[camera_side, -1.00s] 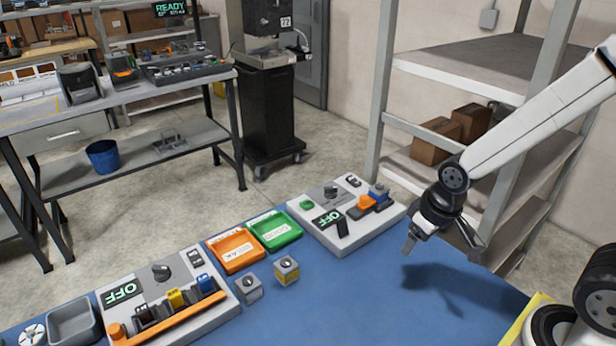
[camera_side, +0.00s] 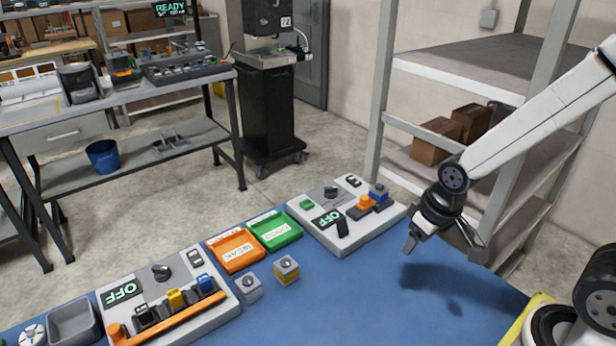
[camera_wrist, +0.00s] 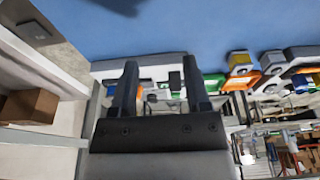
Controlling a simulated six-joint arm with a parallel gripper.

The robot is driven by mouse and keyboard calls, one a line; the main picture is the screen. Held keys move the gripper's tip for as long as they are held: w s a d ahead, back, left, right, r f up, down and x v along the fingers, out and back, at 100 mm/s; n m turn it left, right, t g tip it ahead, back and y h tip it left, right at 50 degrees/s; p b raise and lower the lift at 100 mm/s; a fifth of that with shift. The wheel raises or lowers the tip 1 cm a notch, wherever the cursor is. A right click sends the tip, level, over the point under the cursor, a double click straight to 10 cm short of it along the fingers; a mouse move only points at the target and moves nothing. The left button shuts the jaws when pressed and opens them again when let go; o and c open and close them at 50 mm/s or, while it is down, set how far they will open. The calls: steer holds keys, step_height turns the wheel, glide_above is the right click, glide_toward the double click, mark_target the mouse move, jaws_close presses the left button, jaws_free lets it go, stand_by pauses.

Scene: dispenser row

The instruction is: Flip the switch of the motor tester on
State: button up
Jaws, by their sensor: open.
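Two light tester-like panels lie on the blue table, each with a display reading OFF. The right panel (camera_side: 362,228) has a dark knob (camera_side: 331,191), a small black-and-white switch (camera_side: 353,181), and orange and blue parts. The left panel (camera_side: 222,307) has a dark knob (camera_side: 161,272), a similar switch (camera_side: 195,257) and several coloured blocks. I cannot tell which panel is the motor tester. My gripper (camera_side: 444,240) is open and empty, above the table to the right of the right panel, touching nothing. Its fingers also show in the wrist view (camera_wrist: 161,85).
An orange tray (camera_side: 218,244) and a green tray (camera_side: 293,234) sit between the panels. Two small grey cubes, one (camera_side: 249,288) beside a yellow-sided one (camera_side: 286,270), stand in front. A shelf (camera_side: 480,62) rises behind my gripper. The table's middle right is clear.

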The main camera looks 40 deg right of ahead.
steer(key=shift+w+r, duration=0.1)
steer(key=shift+w, duration=0.1)
jaws_close()
steer(key=w+d+r, duration=0.1)
steer(key=w+d, duration=0.4)
steer(key=w, duration=0.4)
steer(key=w+d+r+t, duration=0.1)
steer(key=w+d+r, duration=0.1)
steer(key=w+d, duration=0.3)
steer(key=w+d+r, duration=0.2)
steer(key=w+d, duration=0.3)
steer(key=w, duration=0.9)
steer(key=shift+d+r, duration=0.25)
steer(key=shift+w, duration=0.1)
